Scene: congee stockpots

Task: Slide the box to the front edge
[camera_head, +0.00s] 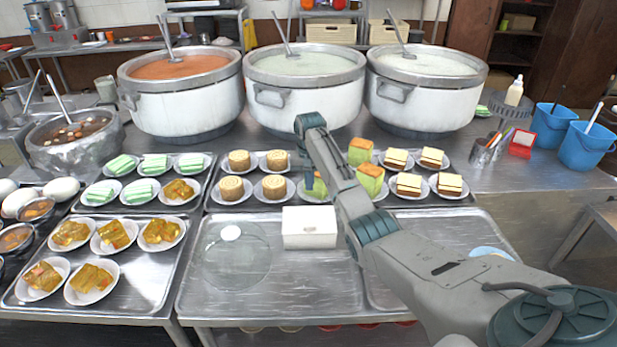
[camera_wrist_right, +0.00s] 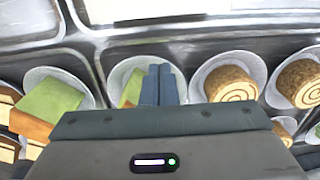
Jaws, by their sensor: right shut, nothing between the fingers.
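A white box (camera_head: 309,228) with a flat lid stands on the metal tray at the front middle of the counter. Its pale edge also shows at the top of the right wrist view (camera_wrist_right: 135,9). My right arm reaches over the counter from the lower right and bends down behind the box. My right gripper (camera_head: 310,187) is on the far side of the box, apart from it. In the right wrist view its fingertips (camera_wrist_right: 159,72) are together and empty, over a plate with a green cake. My left gripper is not in view.
A clear round glass lid (camera_head: 236,255) lies left of the box on the tray (camera_head: 285,294). Plates of rolls (camera_head: 274,187) and sandwiches (camera_head: 409,184) stand behind. Three large stockpots (camera_head: 305,105) line the back. Bare tray lies in front of the box.

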